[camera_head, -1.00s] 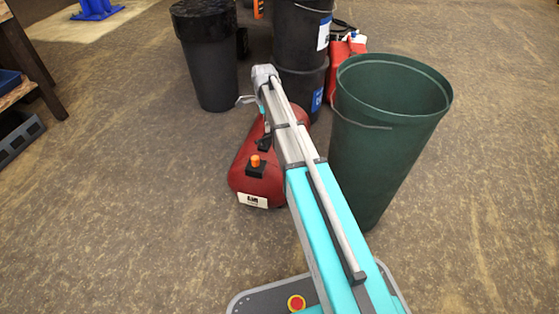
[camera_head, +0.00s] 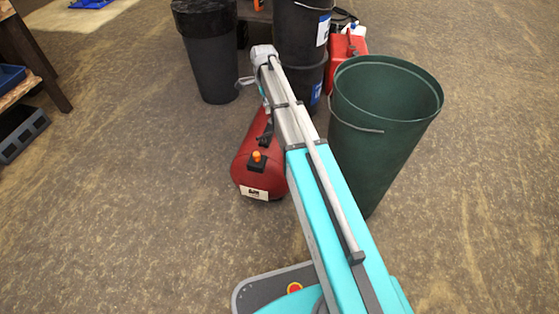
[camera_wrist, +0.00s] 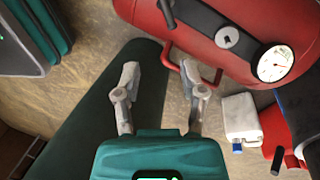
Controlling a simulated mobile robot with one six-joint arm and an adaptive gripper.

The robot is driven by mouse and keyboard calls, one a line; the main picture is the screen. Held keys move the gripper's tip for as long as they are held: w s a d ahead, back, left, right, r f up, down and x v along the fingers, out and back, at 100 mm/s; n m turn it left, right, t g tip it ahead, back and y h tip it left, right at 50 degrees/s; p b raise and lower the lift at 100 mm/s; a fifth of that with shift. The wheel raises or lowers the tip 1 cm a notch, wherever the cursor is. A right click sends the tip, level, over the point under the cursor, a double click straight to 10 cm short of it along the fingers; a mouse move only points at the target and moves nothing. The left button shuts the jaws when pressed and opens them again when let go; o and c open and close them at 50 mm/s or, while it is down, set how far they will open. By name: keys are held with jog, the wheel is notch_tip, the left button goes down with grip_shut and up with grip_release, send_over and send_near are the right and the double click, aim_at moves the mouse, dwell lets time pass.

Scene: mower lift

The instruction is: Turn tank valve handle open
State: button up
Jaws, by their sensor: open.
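The red tank (camera_head: 243,180) lies on the floor, partly hidden under my arm in the head view. An orange knob (camera_head: 257,155) sits on a black block at its near end. In the wrist view the tank (camera_wrist: 205,25) fills the upper right, with a round gauge (camera_wrist: 275,63), a grey fitting (camera_wrist: 227,37) on a black strip and a dark lever (camera_wrist: 166,10) at the top edge. My gripper (camera_wrist: 158,80) is open and empty, just short of the tank's red foot loop. I cannot tell which part is the valve handle. The orange knob is outside the wrist view.
A green bin (camera_head: 375,150) stands close on the right of my arm. Black bins (camera_head: 207,60) and stacked black drums (camera_head: 299,35) stand behind, with a red can (camera_head: 346,50). A white container (camera_wrist: 241,117) shows in the wrist view.

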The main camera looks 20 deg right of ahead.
jog(key=s+a+f+n+t+b, duration=0.1)
jog(key=s+n, duration=0.8)
jog(key=s, duration=0.3)
jog(key=s+a+f+n+t+b, duration=0.1)
jog(key=s+n, duration=0.8)
jog(key=s, duration=0.4)
jog(key=shift+s+a+f+n, duration=0.25)
jog(key=shift+f+n, duration=0.15)
jog(key=shift+o, duration=0.3)
jog(key=shift+w, duration=0.1)
notch_tip(320, 180, up, 3)
jog(key=m+p, duration=0.2)
jog(key=m, duration=1.1)
send_over(264, 135)
jog(key=shift+w+f, duration=0.1)
jog(key=shift+f, duration=0.05)
jog(key=shift+f, duration=0.1)
notch_tip(264, 135, down, 14)
jog(key=b, duration=1.3)
jog(key=shift+r, duration=0.2)
